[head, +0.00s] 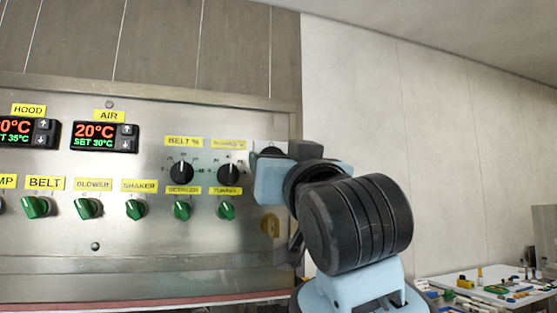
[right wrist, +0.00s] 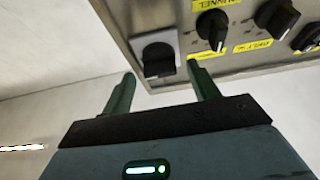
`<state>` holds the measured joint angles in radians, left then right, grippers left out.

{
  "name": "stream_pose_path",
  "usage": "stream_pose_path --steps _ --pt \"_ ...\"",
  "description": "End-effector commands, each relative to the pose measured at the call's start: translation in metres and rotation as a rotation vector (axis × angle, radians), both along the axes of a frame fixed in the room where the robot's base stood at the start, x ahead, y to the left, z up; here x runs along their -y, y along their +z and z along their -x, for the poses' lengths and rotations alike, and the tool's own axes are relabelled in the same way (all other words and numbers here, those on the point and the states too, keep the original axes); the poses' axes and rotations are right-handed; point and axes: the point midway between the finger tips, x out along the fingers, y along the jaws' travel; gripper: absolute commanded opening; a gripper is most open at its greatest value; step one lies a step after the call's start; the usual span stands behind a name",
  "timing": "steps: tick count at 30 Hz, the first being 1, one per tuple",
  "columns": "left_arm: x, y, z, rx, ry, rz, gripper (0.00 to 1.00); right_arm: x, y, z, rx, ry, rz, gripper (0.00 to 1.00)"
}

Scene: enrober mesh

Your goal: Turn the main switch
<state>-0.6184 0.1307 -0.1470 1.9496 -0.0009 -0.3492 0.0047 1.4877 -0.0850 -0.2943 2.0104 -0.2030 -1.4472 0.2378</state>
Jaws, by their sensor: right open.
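In the right wrist view, a black knob on a light grey square plate (right wrist: 158,58), which looks like the main switch, sits at the corner of the metal panel. My right gripper (right wrist: 163,76) is open, with its two green fingers pointing up toward the switch, one toward each side of it. Nothing is between the fingers; whether they touch the switch I cannot tell. In the head view my right arm and gripper body cover the panel's right edge, and only a dark bit of the switch (head: 270,151) seems to show. My left gripper is out of view.
Close left of the gripper in the head view are two black dials (head: 228,174), a row of green switches (head: 135,210) and the AIR display (head: 104,136). A yellow-brown fitting (head: 270,224) is below. A cluttered table (head: 490,285) stands at the lower right.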

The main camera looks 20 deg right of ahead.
Motion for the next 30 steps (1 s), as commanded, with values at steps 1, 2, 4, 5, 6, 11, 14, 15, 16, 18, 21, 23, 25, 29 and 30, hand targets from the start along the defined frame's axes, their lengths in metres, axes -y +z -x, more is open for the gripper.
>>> stream_pose_path --steps 1,2,4,5,6,11,14,15,16,18,21,23,25,29,30 --pt "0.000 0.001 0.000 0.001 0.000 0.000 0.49 0.000 0.003 -0.005 0.000 -0.001 0.001 0.60" --pt "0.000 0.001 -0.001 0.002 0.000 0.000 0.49 0.000 0.004 -0.007 0.000 -0.001 0.001 0.60" --pt "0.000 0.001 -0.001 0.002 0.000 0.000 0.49 0.000 0.005 -0.011 0.000 -0.001 0.000 0.60" --pt "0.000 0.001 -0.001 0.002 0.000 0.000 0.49 0.000 0.006 -0.013 0.001 -0.001 0.000 0.60" --pt "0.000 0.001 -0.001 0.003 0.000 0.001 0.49 0.000 0.006 -0.014 0.001 -0.001 -0.001 0.60" --pt "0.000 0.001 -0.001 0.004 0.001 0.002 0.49 0.000 0.007 -0.016 0.001 0.000 -0.001 0.60" --pt "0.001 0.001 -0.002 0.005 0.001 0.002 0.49 0.000 0.007 -0.016 0.001 0.000 -0.001 0.60" --pt "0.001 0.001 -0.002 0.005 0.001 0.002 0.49 0.000 0.007 -0.016 0.001 0.000 -0.001 0.60" --pt "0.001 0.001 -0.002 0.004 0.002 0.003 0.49 0.000 0.007 -0.016 0.001 0.000 -0.001 0.56" --pt "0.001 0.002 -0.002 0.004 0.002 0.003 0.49 0.000 0.007 -0.016 0.001 0.000 -0.001 0.47" --pt "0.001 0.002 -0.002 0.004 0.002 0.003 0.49 0.000 0.007 -0.016 0.001 0.000 -0.001 0.34" --pt "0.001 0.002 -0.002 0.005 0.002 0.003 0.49 0.000 0.007 -0.016 0.001 0.000 -0.001 0.26" --pt "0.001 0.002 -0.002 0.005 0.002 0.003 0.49 0.000 0.007 -0.016 0.001 0.000 -0.001 0.17" --pt "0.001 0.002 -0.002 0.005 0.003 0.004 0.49 0.000 0.007 -0.016 0.001 0.000 0.003 0.17" --pt "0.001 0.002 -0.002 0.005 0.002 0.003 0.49 0.000 0.007 -0.016 0.001 -0.001 0.007 0.17"
